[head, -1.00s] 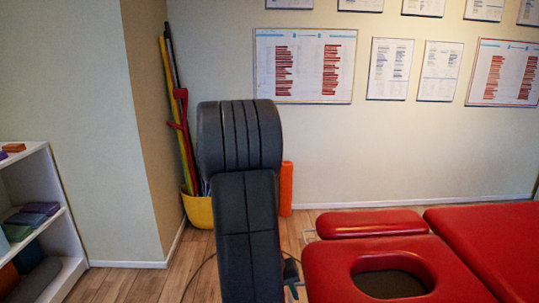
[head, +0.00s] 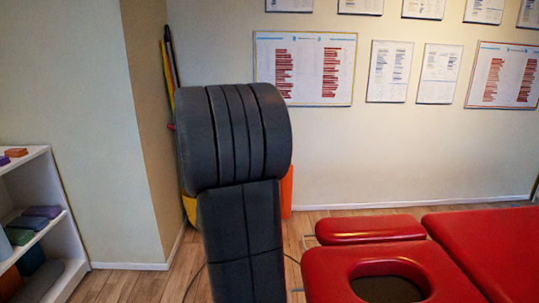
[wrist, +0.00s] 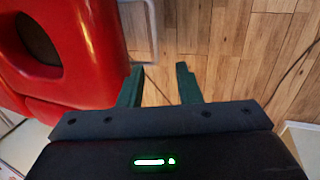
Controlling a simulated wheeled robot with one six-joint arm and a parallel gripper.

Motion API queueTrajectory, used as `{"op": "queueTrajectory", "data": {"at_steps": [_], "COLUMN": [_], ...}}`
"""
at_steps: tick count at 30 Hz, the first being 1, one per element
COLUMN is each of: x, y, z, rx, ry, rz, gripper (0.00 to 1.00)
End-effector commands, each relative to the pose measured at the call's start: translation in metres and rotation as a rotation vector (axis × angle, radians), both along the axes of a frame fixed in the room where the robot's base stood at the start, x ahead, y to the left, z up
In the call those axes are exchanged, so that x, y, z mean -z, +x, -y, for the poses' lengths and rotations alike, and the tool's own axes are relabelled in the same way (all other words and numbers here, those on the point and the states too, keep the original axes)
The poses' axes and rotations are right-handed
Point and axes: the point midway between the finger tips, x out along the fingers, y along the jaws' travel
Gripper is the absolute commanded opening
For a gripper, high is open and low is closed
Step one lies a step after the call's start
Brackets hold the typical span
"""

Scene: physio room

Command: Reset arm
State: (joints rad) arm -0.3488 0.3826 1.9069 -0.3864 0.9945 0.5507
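My gripper (wrist: 160,88) shows in the wrist view with its two dark green fingers apart and nothing between them. Wooden floor lies beyond the fingertips. The red treatment table (wrist: 85,40) is to the left of the fingers in that view. In the head view my dark grey arm stands folded up in the middle, and the gripper itself does not show there.
The red treatment table (head: 465,250) with a face hole fills the lower right. A white shelf (head: 70,235) with coloured blocks stands at the left. A yellow bucket (head: 189,208) and an orange roll (head: 286,192) are partly hidden behind my arm. Some floor (head: 130,285) is clear.

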Motion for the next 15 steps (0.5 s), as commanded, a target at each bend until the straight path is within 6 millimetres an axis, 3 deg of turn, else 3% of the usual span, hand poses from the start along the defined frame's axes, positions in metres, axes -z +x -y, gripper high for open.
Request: {"op": "queueTrajectory", "data": {"at_steps": [2,4,15], "x": [-0.019,0.006,0.076], "y": [0.001,-0.001,0.000], "z": [-0.007,0.001,0.029], "rx": [-0.004,0.002,0.005], "ry": [0.002,-0.002,-0.003], "rz": [0.004,-0.006,-0.006], "gripper": [0.31,0.31,0.31]}}
